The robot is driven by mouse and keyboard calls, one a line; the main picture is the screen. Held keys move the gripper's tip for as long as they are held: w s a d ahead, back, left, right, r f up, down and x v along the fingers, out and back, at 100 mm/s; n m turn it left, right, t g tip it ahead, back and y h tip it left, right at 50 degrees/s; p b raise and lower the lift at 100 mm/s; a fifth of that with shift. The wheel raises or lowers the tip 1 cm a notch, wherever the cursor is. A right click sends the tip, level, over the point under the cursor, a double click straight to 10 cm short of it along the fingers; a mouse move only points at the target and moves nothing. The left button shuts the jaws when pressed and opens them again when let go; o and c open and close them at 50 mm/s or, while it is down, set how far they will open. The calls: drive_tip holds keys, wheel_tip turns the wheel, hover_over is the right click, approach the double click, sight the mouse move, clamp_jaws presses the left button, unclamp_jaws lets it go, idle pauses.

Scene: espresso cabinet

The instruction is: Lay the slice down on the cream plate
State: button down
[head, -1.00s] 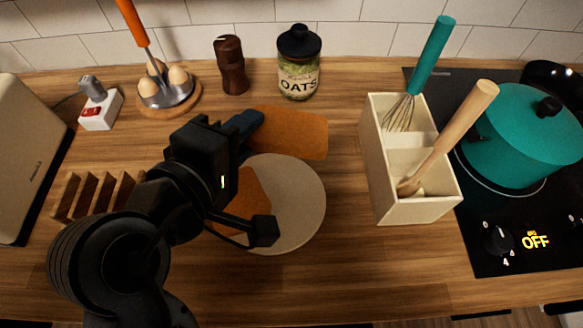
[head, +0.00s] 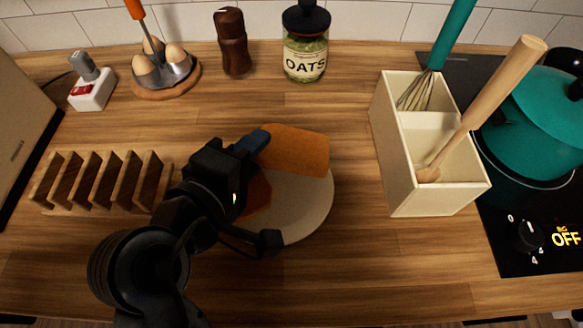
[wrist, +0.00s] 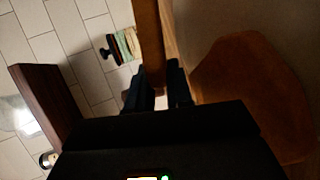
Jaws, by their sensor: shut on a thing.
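The held slice (head: 297,150), flat and orange-brown, sticks out from my gripper (head: 259,141), which is shut on its left edge. In the head view it covers the plate's far edge; its height above the plate is hard to tell. In the wrist view the held slice (wrist: 149,40) shows edge-on between my gripper's dark fingers (wrist: 160,88). The cream plate (head: 312,208) lies on the counter, partly hidden by my arm. A second brown slice (head: 259,193) lies on the plate's left part; it also shows in the wrist view (wrist: 248,95).
A wooden slotted rack (head: 100,180) stands left of my arm. A cream utensil box (head: 425,195) with a whisk and wooden spoon stands right of the plate. An oats jar (head: 305,55), pepper mill (head: 232,45) and egg holder (head: 165,75) stand behind. Counter between is free.

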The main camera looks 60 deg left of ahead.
drive_tip(key=c, duration=1.2)
unclamp_jaws()
drive_tip(key=shift+s, duration=0.1)
drive_tip(key=p+v, duration=0.3)
drive_tip(key=v, duration=0.3)
drive_tip(key=shift+d+r+p, duration=0.1)
drive_tip(key=shift+r+p, duration=0.1)
drive_tip(key=shift+p, duration=0.1)
drive_tip(key=shift+v, duration=0.85)
drive_tip(key=shift+f, duration=0.15)
drive_tip(key=r, duration=0.2)
drive_tip(key=s+d+r+p, duration=0.1)
drive_tip(key=r, duration=0.1)
drive_tip(key=s+r+p, duration=0.1)
drive_tip(key=r, duration=0.2)
drive_tip(key=shift+s+d, duration=0.2)
drive_tip(key=shift+d, duration=0.1)
